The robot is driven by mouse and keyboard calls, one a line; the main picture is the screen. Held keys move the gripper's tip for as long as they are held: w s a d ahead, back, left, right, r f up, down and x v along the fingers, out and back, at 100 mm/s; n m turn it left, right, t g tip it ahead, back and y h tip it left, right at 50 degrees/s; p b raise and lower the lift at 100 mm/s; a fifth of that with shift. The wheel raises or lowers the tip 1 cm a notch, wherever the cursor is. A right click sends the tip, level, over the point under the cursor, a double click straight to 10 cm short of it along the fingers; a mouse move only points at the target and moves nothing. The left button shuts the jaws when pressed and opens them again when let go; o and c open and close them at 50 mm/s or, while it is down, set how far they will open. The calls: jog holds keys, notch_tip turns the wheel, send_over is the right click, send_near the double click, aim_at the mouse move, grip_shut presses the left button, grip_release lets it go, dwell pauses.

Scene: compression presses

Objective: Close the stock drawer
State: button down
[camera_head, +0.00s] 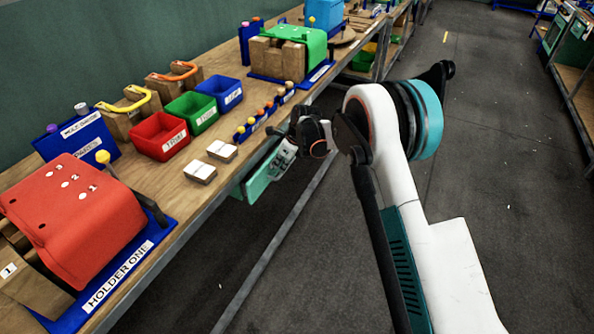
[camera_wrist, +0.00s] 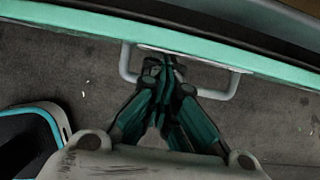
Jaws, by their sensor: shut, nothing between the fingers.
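The stock drawer (camera_head: 262,182) has a teal front and sits under the workbench edge, beside the row of small pegs. Its front stands out a little from the bench edge, so it looks partly open. In the wrist view its teal front (camera_wrist: 75,22) crosses the top of the picture, with a pale grey bar handle (camera_wrist: 232,86) on it. My gripper (camera_wrist: 165,66) is shut and empty, with its fingertips at the middle of the handle, close to the drawer front. I cannot tell whether they touch it. In the head view my gripper (camera_head: 294,146) partly hides the drawer's far end.
The wooden workbench (camera_head: 208,205) runs along the left. It holds red (camera_head: 160,136), green (camera_head: 191,112) and blue bins (camera_head: 220,92), a red press (camera_head: 72,215) and a green press (camera_head: 290,45). The floor (camera_head: 490,150) to the right is mostly clear.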

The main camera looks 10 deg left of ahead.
jog(key=shift+w+a, duration=0.25)
jog(key=shift+a, duration=0.4)
jog(key=shift+w+a, duration=0.25)
jog(key=shift+a, duration=0.4)
jog(key=s+d+r+p, duration=0.2)
jog(key=d+r+p, duration=0.1)
jog(key=d+r, duration=0.4)
jog(key=v, duration=0.2)
jog(key=shift+s+r, duration=0.2)
jog(key=shift+r, duration=0.2)
